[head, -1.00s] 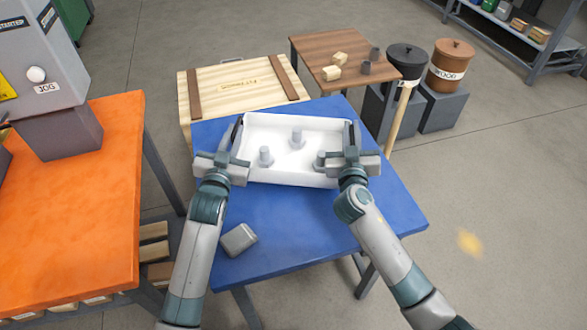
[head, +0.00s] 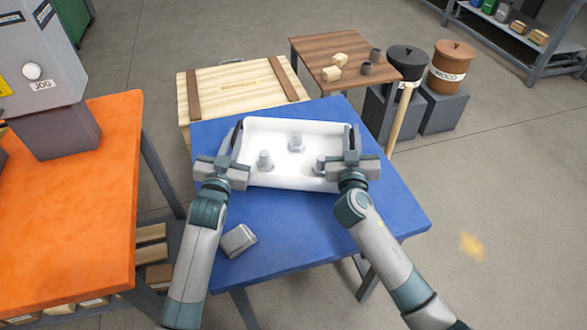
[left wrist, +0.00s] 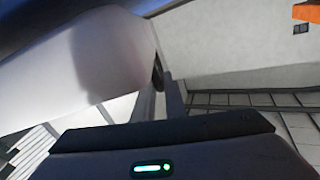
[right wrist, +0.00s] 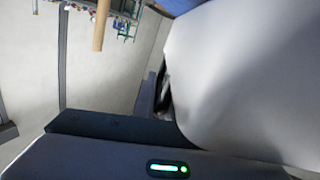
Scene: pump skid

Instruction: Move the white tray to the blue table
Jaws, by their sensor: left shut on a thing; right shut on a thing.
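The white tray (head: 280,178) is over the back part of the blue table (head: 290,235) in the head view. Several grey bolt-like pieces (head: 295,142) stand in it. My left gripper (head: 237,142) is shut on the tray's left wall, and my right gripper (head: 350,142) is shut on its right wall. The tray's wall fills much of the left wrist view (left wrist: 80,70) and the right wrist view (right wrist: 250,75). I cannot tell whether the tray's underside touches the table.
A grey block (head: 239,241) lies on the blue table's front left. An orange table (head: 75,220) stands to the left, a wooden crate (head: 240,88) behind. A brown table (head: 345,55) and lidded bins (head: 449,65) stand at the back right. The blue table's front is mostly clear.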

